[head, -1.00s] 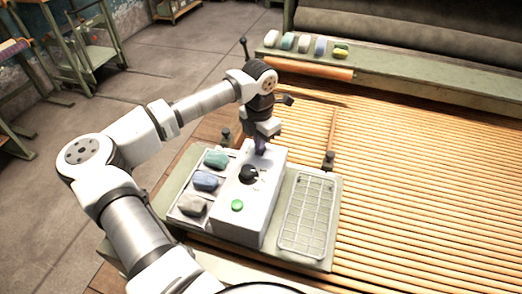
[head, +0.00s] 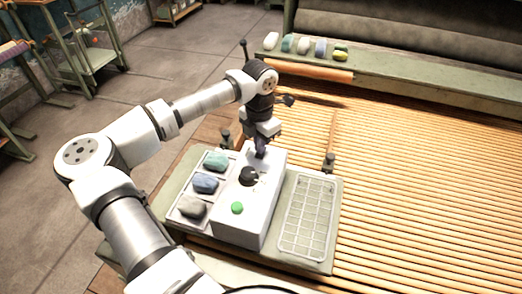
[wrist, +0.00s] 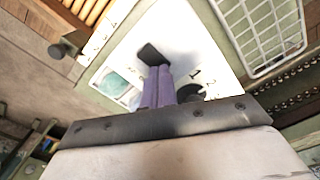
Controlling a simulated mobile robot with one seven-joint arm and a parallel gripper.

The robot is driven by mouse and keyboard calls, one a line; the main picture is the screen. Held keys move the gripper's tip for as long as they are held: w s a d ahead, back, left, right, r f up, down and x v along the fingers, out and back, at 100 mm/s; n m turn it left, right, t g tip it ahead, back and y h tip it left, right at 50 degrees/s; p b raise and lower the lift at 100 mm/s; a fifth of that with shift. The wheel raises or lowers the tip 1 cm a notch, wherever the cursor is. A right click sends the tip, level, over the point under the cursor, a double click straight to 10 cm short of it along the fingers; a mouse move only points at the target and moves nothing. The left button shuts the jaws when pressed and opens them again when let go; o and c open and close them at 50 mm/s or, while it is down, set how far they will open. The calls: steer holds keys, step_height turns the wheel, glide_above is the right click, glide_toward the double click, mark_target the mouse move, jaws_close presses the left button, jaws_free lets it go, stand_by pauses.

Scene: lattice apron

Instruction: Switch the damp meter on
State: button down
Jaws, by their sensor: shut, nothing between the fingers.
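The damp meter is a white box (head: 258,207) on a green board. Its top has a green button (head: 237,208) at the near end and a black dial (head: 249,176) in the middle. My gripper (head: 261,154) points down at the box's far end, beyond the dial. In the wrist view its purple fingers (wrist: 160,72) are together and empty. Their tips are at a dark square part (wrist: 151,53) on the box top; I cannot tell whether they touch it. The dial (wrist: 190,92) is partly hidden behind the fingers, with the marks 1 and 2 beside it.
A tray left of the box holds a teal lump (head: 216,161), a blue lump (head: 205,183) and a grey lump (head: 193,206). A white grid rack (head: 308,215) lies on the right. Dark posts (head: 328,163) stand at the board's far side. Wooden slats (head: 430,190) spread right.

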steer(key=shift+r+p, duration=1.1)
steer(key=shift+r, duration=1.8)
